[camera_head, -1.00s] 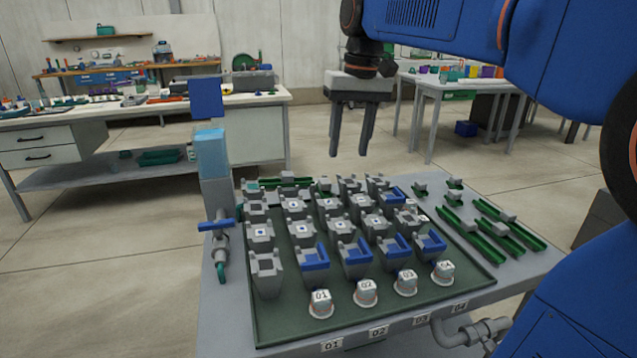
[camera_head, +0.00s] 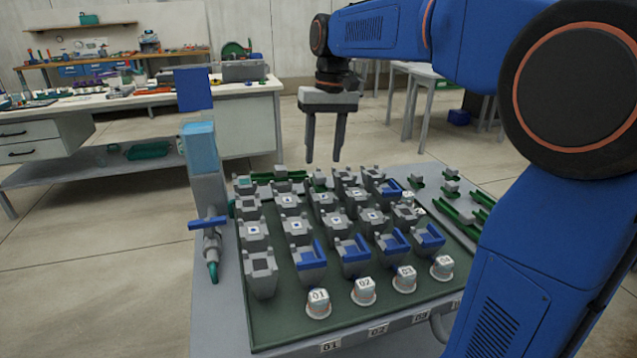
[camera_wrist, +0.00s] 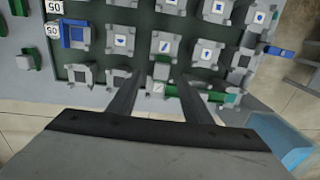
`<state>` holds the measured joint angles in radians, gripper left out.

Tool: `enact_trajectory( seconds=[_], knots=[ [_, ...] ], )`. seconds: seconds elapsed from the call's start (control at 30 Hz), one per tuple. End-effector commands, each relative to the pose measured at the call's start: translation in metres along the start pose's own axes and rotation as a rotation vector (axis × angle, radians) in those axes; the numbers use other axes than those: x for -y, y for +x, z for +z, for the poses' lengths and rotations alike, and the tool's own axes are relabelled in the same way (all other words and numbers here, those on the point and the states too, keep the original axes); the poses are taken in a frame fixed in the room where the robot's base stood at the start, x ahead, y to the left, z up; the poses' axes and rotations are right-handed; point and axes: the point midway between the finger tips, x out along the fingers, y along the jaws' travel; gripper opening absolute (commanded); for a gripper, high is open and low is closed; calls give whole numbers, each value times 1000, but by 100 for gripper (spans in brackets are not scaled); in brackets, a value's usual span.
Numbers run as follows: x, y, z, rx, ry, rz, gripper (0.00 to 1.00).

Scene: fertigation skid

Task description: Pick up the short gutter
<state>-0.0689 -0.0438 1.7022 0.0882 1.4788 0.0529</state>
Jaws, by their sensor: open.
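My gripper (camera_head: 324,160) hangs open and empty, fingers down, above the back edge of the tray. In the wrist view its fingers (camera_wrist: 162,76) reach over the back row. A green gutter piece with a grey block (camera_head: 262,178) lies along the tray's back edge; it also shows in the wrist view (camera_wrist: 205,95), partly behind a finger. Small green pieces with grey blocks (camera_head: 450,188) lie on the table right of the tray, near longer green gutters (camera_head: 447,212) partly hidden by my arm. I cannot tell which piece is the short gutter.
The dark green tray (camera_head: 237,300) holds rows of grey sockets, some with blue parts, and numbered white-topped caps (camera_head: 318,303) in front. A post with a light blue block (camera_head: 200,148) and a blue-handled valve (camera_head: 208,223) stand at the left. Workbenches stand behind.

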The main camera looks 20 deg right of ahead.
Motion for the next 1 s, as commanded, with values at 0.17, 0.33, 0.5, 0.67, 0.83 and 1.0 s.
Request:
enact_trajectory(
  seconds=[0.17, 0.33, 0.5, 0.67, 0.83, 1.0],
  knots=[
    [0, 20, 0, 0, 0, 0, 45],
    [0, 29, -1, 1, 0, 0, 45],
    [3, 49, -6, 3, 0, 0, 45],
    [3, 69, -8, 1, 1, 0, 45],
    [3, 77, -8, -1, 0, 0, 45],
    [3, 77, -8, -1, 0, 0, 45]
  ],
)
